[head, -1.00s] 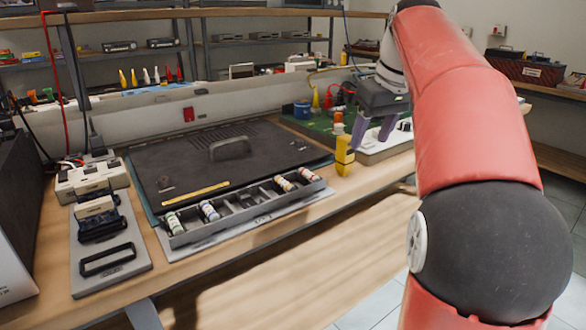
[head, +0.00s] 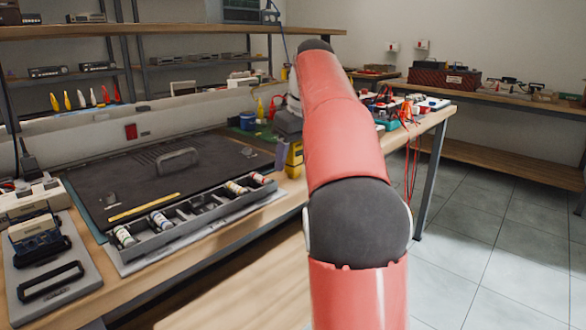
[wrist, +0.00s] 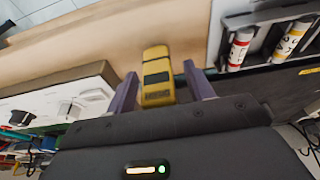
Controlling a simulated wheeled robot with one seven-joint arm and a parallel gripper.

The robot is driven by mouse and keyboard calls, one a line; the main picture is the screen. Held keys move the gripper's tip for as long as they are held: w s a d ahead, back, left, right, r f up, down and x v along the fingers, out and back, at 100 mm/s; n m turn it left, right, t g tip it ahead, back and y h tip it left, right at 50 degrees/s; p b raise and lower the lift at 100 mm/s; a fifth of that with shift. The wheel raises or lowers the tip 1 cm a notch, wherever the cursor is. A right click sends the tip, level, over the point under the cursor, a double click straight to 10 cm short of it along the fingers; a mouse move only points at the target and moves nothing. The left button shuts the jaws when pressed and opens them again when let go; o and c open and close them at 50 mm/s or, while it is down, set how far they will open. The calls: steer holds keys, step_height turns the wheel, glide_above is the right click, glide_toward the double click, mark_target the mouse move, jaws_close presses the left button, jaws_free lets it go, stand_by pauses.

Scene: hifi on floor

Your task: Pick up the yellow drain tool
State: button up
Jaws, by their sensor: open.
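The yellow drain tool (wrist: 157,68) shows in the wrist view as a yellow block with dark panels, between my gripper's two purple fingers. In the head view the yellow tool (head: 294,154) stands on the bench near its front edge, right of the battery tray. My gripper (wrist: 160,76) is open, with a finger on either side of the tool and a visible gap at each side. In the head view my gripper (head: 283,150) is at the tool's left side, partly hidden by my red arm.
A grey tray (head: 205,225) with several batteries lies left of the tool. A dark mat (head: 130,185) with a handle is behind it. A blue pot (head: 247,121) and a red bottle stand farther back. Floor (head: 490,220) is clear to the right.

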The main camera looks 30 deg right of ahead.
steer(key=shift+f, duration=0.25)
steer(key=c, duration=1.1)
steer(key=shift+w+r, duration=0.1)
steer(key=shift+r, duration=0.05)
